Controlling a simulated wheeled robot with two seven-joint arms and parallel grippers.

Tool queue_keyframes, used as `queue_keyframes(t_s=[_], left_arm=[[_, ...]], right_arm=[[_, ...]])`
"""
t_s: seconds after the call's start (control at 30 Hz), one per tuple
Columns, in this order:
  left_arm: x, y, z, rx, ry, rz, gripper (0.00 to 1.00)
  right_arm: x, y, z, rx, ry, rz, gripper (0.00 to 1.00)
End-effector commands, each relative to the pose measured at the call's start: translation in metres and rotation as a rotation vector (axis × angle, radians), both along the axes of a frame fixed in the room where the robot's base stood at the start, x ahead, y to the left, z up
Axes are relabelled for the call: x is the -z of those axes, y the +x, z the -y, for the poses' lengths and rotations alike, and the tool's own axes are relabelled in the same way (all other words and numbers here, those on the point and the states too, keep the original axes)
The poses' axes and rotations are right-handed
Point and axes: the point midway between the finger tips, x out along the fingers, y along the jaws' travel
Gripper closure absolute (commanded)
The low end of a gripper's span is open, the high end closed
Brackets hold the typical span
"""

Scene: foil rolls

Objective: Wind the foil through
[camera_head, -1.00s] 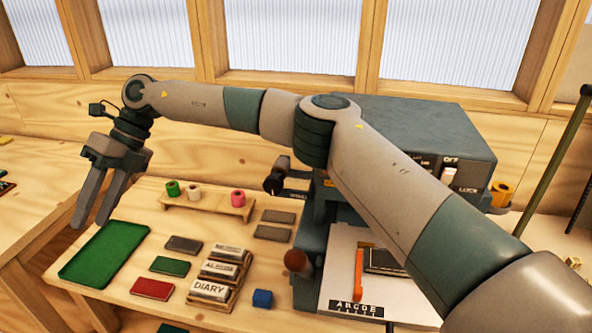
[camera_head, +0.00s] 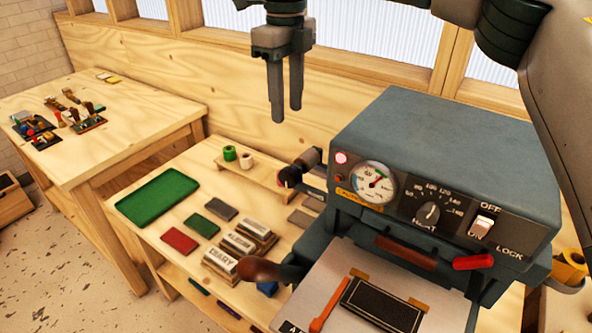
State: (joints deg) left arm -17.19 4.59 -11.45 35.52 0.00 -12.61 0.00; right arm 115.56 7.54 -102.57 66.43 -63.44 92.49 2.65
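The grey foil press (camera_head: 440,150) stands at the right with a gauge, a dial and a switch. A yellow-gold roll (camera_head: 570,268) sits at its right side. A dark spindle-like part (camera_head: 300,168) sticks out at its left. My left gripper is out of view.
A black booklet (camera_head: 383,305) lies on the press bed. A brown knob (camera_head: 257,269) juts out front left. Stacked type blocks (camera_head: 222,262), coloured cards and an empty green tray (camera_head: 158,198) lie on the bench. Another table (camera_head: 110,140) stands left.

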Motion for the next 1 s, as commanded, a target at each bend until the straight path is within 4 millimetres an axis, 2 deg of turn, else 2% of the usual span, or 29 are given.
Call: queue_keyframes(t_s=[0.27, 0.47, 0.67, 1.0], left_arm=[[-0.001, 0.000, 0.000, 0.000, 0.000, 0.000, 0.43], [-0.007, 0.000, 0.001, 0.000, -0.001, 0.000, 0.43], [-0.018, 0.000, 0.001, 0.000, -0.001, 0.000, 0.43], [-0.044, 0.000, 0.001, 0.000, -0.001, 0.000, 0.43]], right_arm=[[0.003, 0.000, 0.000, 0.000, 0.002, -0.001, 0.62], [0.016, 0.000, 0.000, -0.001, 0.000, -0.004, 0.62], [0.043, 0.000, 0.000, -0.001, 0.000, -0.004, 0.62], [0.103, -0.001, 0.000, -0.001, 0.001, -0.004, 0.62]])
